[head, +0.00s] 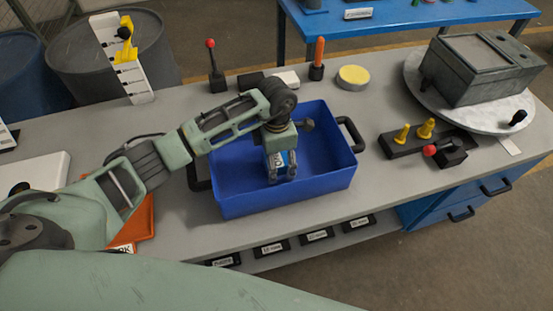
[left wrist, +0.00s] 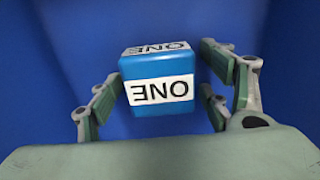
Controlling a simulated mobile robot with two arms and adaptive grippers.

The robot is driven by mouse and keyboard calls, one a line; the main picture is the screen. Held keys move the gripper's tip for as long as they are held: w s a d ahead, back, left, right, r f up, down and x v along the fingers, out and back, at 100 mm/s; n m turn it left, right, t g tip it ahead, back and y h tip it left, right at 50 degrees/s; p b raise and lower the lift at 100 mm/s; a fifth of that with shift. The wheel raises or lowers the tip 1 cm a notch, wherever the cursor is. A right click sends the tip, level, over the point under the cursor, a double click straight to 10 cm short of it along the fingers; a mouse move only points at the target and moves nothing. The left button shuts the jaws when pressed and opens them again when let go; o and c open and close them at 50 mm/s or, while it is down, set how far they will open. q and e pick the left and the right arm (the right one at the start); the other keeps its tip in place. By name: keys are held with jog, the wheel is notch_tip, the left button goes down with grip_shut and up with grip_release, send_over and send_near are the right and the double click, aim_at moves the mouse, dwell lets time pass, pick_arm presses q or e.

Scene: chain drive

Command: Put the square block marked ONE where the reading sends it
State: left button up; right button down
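The blue block with white labels reading ONE (left wrist: 160,80) is inside the blue bin (head: 232,198). In the head view the block (head: 279,159) shows only partly behind my fingers. My left gripper (head: 282,178) reaches down into the bin from above. In the left wrist view its fingers (left wrist: 160,108) stand on either side of the block, with a gap on both sides. It is open and not holding the block. A white upright scale (head: 138,82) with yellow parts and a black ball stands at the back left; its marks are too small to read. My right gripper is not in view.
A red-knobbed lever (head: 213,66), an orange-handled post (head: 318,58) and a yellow-topped round tin (head: 353,77) stand behind the bin. A grey box (head: 484,68) sits on a round plate at the right. Labelled plates (head: 320,234) line the front below the tabletop.

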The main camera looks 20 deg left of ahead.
aim_at(276, 158)
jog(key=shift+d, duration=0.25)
pick_arm(q)
jog(key=shift+r, duration=0.3)
jog(key=shift+w+r, duration=0.1)
jog(key=shift+r, duration=0.25)
notch_tip(276, 158, up, 11)
jog(key=b, duration=0.2)
jog(key=shift+b, duration=0.4)
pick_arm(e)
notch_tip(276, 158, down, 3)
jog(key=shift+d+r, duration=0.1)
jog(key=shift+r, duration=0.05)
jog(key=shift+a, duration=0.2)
